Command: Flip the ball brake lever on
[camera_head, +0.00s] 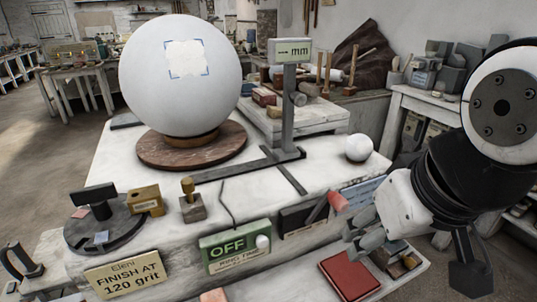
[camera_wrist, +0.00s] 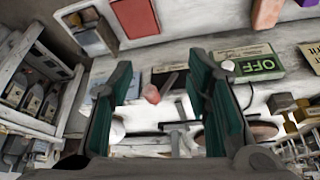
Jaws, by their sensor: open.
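A lever with a red knob (camera_head: 338,201) and a dark rod sticks out from a black plate (camera_head: 298,219) on the front of the white bench. I take it for the ball brake lever; I cannot read its label. My gripper (camera_head: 359,239) is just right of and below the knob, apart from it. In the wrist view the red knob (camera_wrist: 151,94) shows between the two green-padded fingers of my gripper (camera_wrist: 160,68), which are open and empty. The big white sphere (camera_head: 180,75) rests on a brown round base.
A green OFF panel (camera_head: 236,247) with a white knob sits left of the lever. A blue label plate (camera_head: 362,191) is to its right. A red block (camera_head: 350,276) lies on a ledge below my gripper. A small white ball (camera_head: 359,148) sits on the bench top.

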